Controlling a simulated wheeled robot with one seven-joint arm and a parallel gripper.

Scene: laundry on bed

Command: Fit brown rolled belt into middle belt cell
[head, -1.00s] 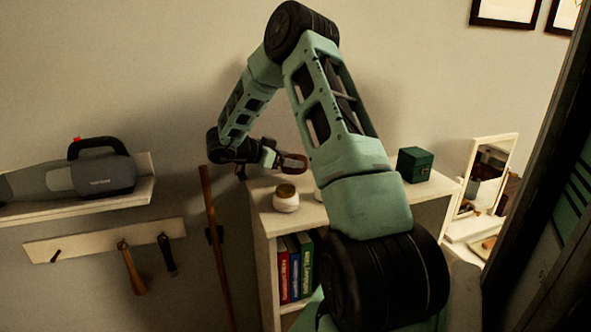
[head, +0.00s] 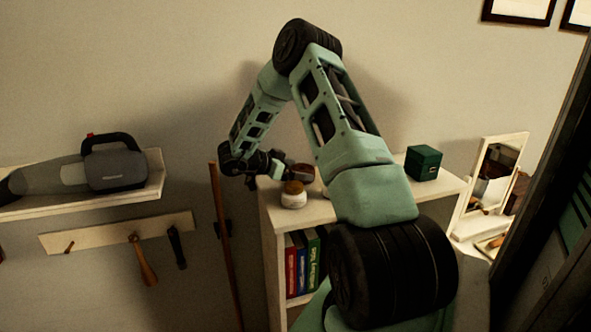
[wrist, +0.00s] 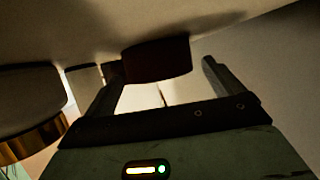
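The brown rolled belt (wrist: 158,58) shows dark in the wrist view, between and beyond my fingers, close to a pale surface. A gap shows between the belt and the right finger; contact with the left finger is unclear. In the head view the belt (head: 300,173) is a small brown shape at the end of my gripper (head: 284,166), above or on the cabinet top behind the jar. My gripper (wrist: 162,80) has its fingers apart. The belt cells cannot be made out; my arm covers part of the cabinet top.
A white jar with a brown lid (head: 294,195) stands close to my gripper on the cabinet (head: 266,215); it also shows in the wrist view (wrist: 30,95). A green box (head: 424,162) and a mirror (head: 490,175) are farther right. A wooden pole (head: 222,235) leans at the cabinet's left.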

